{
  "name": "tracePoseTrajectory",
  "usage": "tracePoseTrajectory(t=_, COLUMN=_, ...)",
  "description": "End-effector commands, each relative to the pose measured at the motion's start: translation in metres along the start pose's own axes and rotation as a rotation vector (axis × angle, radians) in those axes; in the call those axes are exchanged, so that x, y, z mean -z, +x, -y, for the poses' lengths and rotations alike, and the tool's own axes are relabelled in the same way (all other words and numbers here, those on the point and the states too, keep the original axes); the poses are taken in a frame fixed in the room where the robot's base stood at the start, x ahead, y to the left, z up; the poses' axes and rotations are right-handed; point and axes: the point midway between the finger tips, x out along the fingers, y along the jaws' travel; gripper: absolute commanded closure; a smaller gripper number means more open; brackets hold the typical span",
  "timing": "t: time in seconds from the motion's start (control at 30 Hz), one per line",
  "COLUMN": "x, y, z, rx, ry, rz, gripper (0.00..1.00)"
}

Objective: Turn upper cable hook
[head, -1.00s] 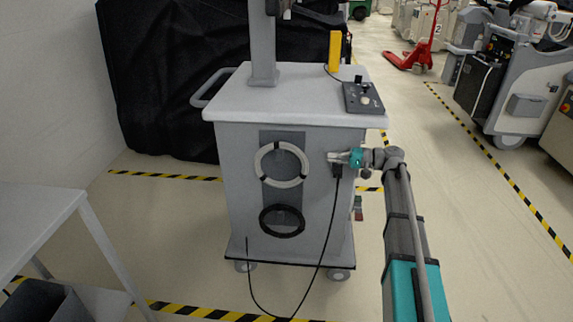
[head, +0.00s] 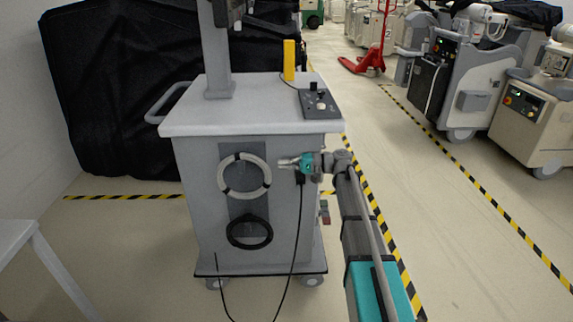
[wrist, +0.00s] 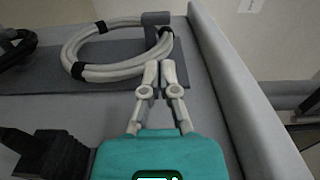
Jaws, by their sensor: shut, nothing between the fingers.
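A white-grey cable coil (head: 244,177) with dark bands hangs on the cart's front panel. In the wrist view the coil (wrist: 118,50) lies upper left, beyond the fingertips. The upper cable hook shows as a grey peg (wrist: 156,18) at the coil's edge; it is too small to make out clearly in the head view. My gripper (head: 282,162) is just right of the coil, in front of the cart. In the wrist view my gripper (wrist: 160,70) has its fingertips together, empty, apart from hook and coil.
A black coil (head: 249,232) hangs below. A black plug (wrist: 45,152) with a hanging cable is close beside my gripper. The cart top (head: 250,115) carries a post and a control box (head: 319,103). A table (head: 25,240) stands at left; floor right of the cart is open.

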Motion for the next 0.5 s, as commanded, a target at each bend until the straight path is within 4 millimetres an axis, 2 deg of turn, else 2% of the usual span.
tracePoseTrajectory(t=0.5, x=0.000, y=0.079, z=0.000, rx=0.000, ry=0.000, rz=0.002, gripper=1.00)
